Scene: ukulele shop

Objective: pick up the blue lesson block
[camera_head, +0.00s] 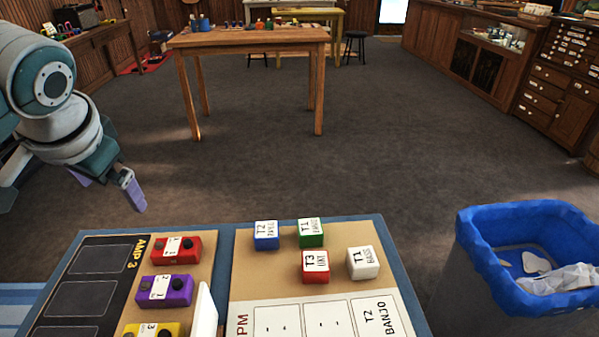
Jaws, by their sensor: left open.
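The blue lesson block (266,242) stands on the tan board (245,285) at its back left corner, its white top label reading T2. It sits just left of a green block (311,241). My left gripper (111,194) comes in from the left, open and empty. It hangs to the left of the blue block and clearly apart from it, beyond the board's back edge. My right gripper is not in view.
A red block (315,273) and a white block (363,263) stand near the blue one. Red, purple (166,290) and yellow pedals sit on the left panel, beside a white upright piece (205,315). A blue-lined bin (470,225) stands at right. Open floor lies behind.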

